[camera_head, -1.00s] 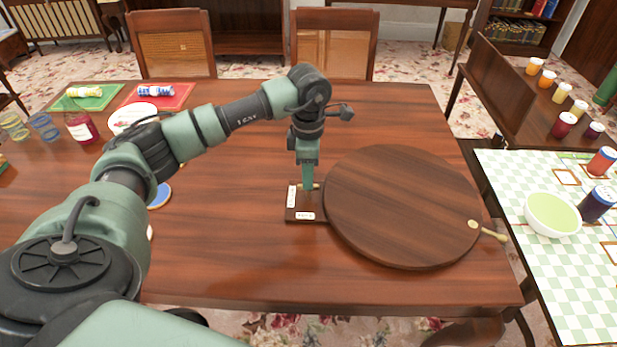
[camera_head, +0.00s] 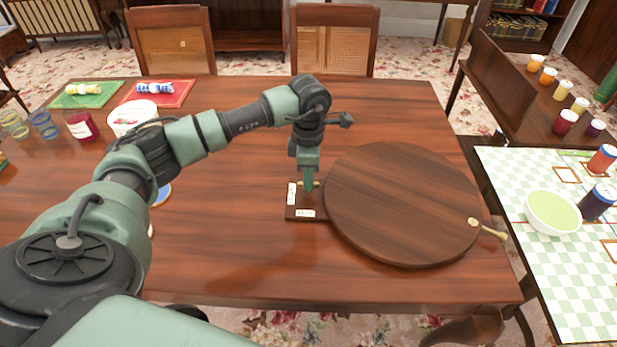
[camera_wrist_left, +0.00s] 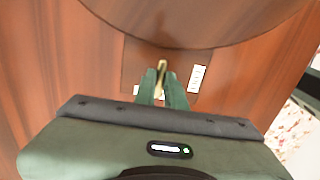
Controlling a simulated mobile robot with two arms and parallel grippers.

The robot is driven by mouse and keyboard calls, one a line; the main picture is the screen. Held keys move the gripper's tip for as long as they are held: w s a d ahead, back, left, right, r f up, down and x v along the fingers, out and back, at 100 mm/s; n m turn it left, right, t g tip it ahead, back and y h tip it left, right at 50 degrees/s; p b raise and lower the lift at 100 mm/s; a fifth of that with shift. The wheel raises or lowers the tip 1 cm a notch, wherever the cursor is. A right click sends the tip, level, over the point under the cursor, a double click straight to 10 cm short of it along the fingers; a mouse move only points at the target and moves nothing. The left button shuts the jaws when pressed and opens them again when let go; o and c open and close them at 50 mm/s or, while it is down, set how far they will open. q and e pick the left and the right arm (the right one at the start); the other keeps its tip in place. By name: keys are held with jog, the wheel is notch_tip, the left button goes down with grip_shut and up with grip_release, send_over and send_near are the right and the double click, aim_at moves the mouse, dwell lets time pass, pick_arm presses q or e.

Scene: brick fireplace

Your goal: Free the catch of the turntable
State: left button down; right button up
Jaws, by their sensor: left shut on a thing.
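The turntable (camera_head: 400,200) is a large round dark wooden disc lying flat on the table. A small wooden base (camera_head: 303,214) with two white labels sticks out at its left edge. The catch (camera_wrist_left: 162,66), a small brass piece, stands on that base and shows between the fingers in the left wrist view. My left gripper (camera_head: 308,187) points down over the base and is shut on the catch; its fingers (camera_wrist_left: 163,88) hide part of it. A brass handle (camera_head: 489,229) sticks out at the disc's right front edge. My right gripper is not in view.
A white tub (camera_head: 132,117), a red jar (camera_head: 82,126) and glasses (camera_head: 43,125) stand on the table at the left. Green (camera_head: 90,94) and red (camera_head: 161,93) mats lie behind. A side table at the right holds a green bowl (camera_head: 553,212).

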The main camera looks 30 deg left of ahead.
pick_arm(q)
jog(key=n, duration=0.4)
jog(key=shift+n, duration=0.4)
jog(key=n, duration=0.4)
jog(key=shift+r+n, duration=0.1)
jog(key=shift+n, duration=0.2)
jog(key=n, duration=0.4)
jog(key=shift+n+p, duration=0.55)
jog(key=shift+n, duration=1.55)
jog(key=c, duration=1.5)
grip_release()
